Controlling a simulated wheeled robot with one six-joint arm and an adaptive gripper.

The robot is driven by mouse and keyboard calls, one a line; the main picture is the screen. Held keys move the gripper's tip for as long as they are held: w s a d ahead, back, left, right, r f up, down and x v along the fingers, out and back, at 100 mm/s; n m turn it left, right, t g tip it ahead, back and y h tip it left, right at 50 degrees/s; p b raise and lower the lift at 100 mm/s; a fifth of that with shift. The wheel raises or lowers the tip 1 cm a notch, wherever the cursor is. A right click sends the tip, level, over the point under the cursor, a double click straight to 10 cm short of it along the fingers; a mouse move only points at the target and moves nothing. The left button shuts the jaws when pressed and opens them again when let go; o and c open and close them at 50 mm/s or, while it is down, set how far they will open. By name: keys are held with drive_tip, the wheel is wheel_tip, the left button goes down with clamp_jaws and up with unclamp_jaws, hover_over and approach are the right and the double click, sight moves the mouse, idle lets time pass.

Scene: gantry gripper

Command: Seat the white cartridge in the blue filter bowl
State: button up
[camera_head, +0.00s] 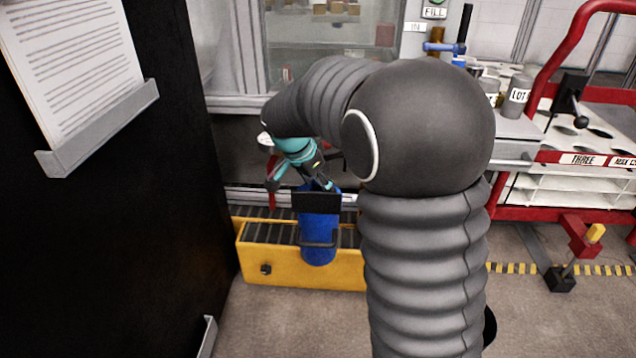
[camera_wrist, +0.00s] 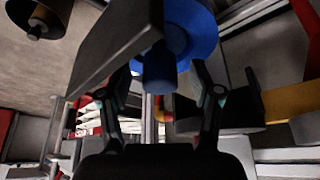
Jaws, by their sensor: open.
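A blue cylinder with a dark handle, which looks like the filter bowl (camera_head: 318,222), stands upright on the yellow roller conveyor. A dark flat plate (camera_head: 316,201) crosses its top, so I cannot see inside it. My gripper (camera_head: 299,180) is above and slightly left of it, with its fingers spread. In the wrist view my gripper (camera_wrist: 164,88) is open. A blue round part with a stub (camera_wrist: 160,68) shows between and beyond the fingertips; I cannot tell whether they touch it. A dark plate (camera_wrist: 115,42) is beside it. I cannot make out the white cartridge.
The yellow conveyor (camera_head: 300,273) runs across the front of a glazed enclosure. A black panel (camera_head: 160,220) with a paper sheet (camera_head: 75,60) stands close on the left. A red-framed rack (camera_head: 570,200) is on the right. Bare floor (camera_head: 290,325) lies in front of the conveyor.

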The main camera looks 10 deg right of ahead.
drive_tip(key=v, duration=1.2)
